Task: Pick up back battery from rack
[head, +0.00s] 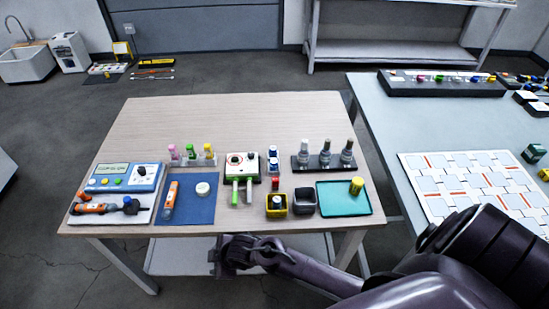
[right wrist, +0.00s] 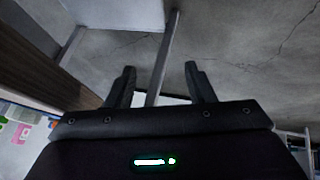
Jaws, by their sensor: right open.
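A small rack (head: 274,172) stands near the middle of the wooden table. My right gripper (head: 220,256) is in front of the table's near edge, below the tabletop and apart from the rack. In the right wrist view its two fingers (right wrist: 160,68) are spread, with nothing between them. The batteries do not show in the right wrist view. My left gripper is in neither view.
The table's back (head: 230,112) is clear.

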